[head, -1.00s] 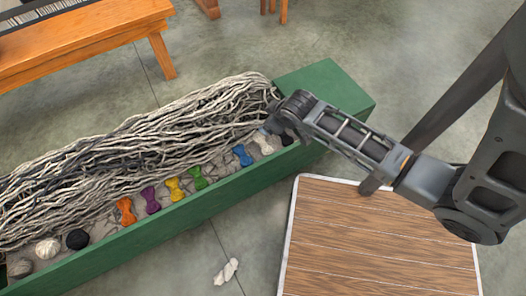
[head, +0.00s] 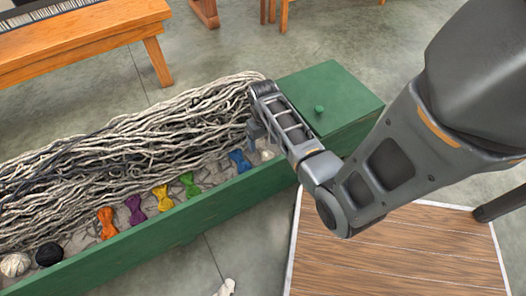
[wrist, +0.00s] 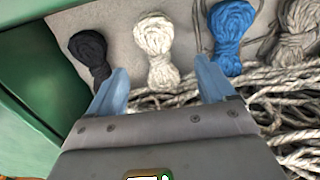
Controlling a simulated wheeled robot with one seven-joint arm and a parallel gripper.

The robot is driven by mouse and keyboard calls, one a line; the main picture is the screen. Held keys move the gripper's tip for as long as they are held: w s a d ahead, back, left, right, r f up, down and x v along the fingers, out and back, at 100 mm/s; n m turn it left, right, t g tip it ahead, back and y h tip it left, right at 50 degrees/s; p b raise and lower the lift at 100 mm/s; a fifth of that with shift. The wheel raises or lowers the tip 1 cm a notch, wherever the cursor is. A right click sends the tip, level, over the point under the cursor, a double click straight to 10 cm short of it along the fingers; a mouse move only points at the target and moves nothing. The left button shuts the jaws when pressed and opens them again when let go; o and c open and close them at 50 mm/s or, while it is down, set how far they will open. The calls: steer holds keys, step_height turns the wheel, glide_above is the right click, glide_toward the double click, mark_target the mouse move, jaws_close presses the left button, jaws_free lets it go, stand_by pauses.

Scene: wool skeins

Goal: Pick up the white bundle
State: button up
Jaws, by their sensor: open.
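The white bundle (wrist: 157,45) is a cream-white skein pinched at its middle, lying on the pale trough floor between a black skein and a blue skein. In the head view only a small part of the white bundle (head: 267,155) shows beside my arm. My gripper (wrist: 161,82) is open and empty, with its two blue-grey fingers on either side of the white bundle's near end in the wrist view. I cannot tell how far above it they are. In the head view my gripper (head: 256,131) is over the trough's right end, left of the white bundle.
The green trough (head: 215,207) holds a long heap of grey and white yarn (head: 130,135). Blue (head: 239,161), green (head: 189,184), yellow (head: 163,197), purple (head: 135,208) and orange (head: 107,223) skeins line its near side. The black skein (wrist: 89,52) is close to the left finger.

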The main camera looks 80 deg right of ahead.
mark_target(263, 147)
steer(key=f+b, duration=0.2)
steer(key=f, duration=0.1)
steer(key=f+b, duration=0.1)
steer(key=f, duration=0.1)
steer(key=shift+w+d, duration=0.1)
steer(key=shift+d, duration=0.15)
steer(key=shift+c, duration=0.3)
steer(key=c, duration=1.1)
